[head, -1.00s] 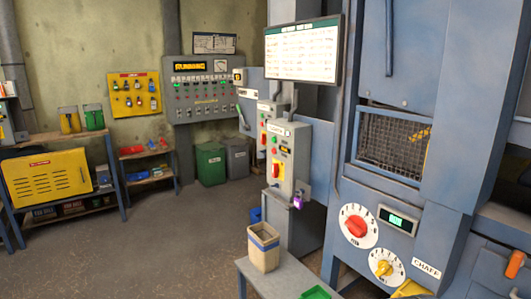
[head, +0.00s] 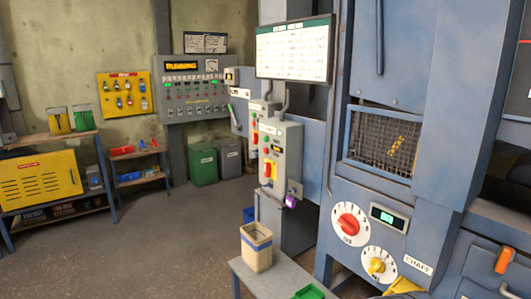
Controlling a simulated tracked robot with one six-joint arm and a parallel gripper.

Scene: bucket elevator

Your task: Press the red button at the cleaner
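A grey control box (head: 288,150) is mounted on a post left of the big blue machine (head: 440,110). On its front are small green and red buttons (head: 266,150), a small lit display (head: 276,149) and a red switch on a yellow plate (head: 269,170). A second, similar box (head: 256,112) stands just behind it, partly hidden. The labels on both boxes are too small to read, so I cannot tell which belongs to the cleaner. The blue machine has a red dial (head: 348,225) and a yellow dial (head: 377,264). My gripper is not in view.
A low grey bench (head: 262,283) with a tan bin (head: 256,249) stands before the boxes. A purple padlock (head: 290,202) hangs on the near box. A large panel reading RUNNING (head: 190,105) is on the back wall. The floor (head: 150,245) at left is open.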

